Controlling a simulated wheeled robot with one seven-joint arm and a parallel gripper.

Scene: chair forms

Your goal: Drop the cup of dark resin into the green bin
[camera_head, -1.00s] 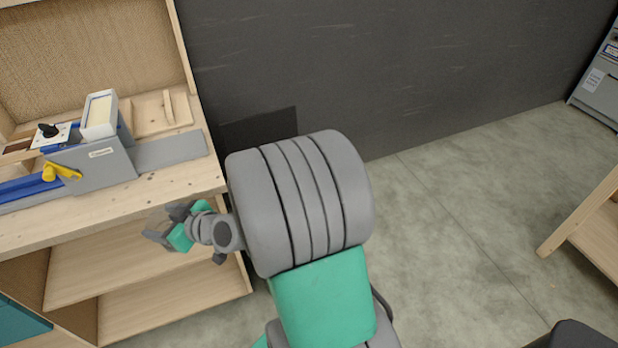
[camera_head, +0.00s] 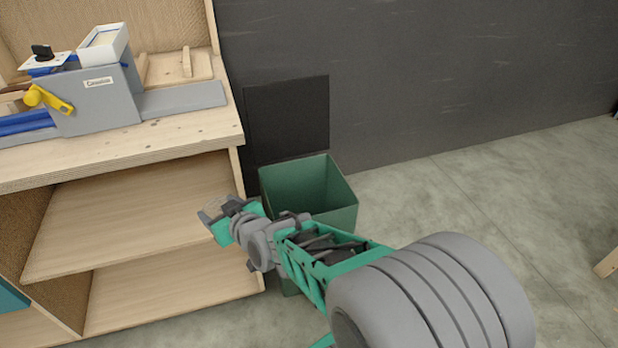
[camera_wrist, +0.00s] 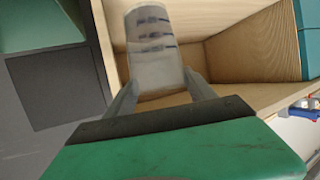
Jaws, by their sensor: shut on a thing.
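The green bin (camera_head: 335,210) stands open on the floor against the dark wall, right of the wooden bench. Part of it shows at the upper left of the wrist view (camera_wrist: 35,28). My gripper (camera_head: 217,212) is left of the bin's opening, in front of the bench shelves, not over the bin. In the wrist view my gripper (camera_wrist: 162,92) is shut on a pale, see-through cup (camera_wrist: 155,68) with dark marks on its side. The resin inside is not clear to see. My arm hides the bin's lower front.
The wooden bench (camera_head: 180,140) with open shelves is close to my gripper on the left. A grey machine (camera_head: 100,100) with a yellow handle stands on it. Floor (camera_head: 450,205) right of the bin is clear.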

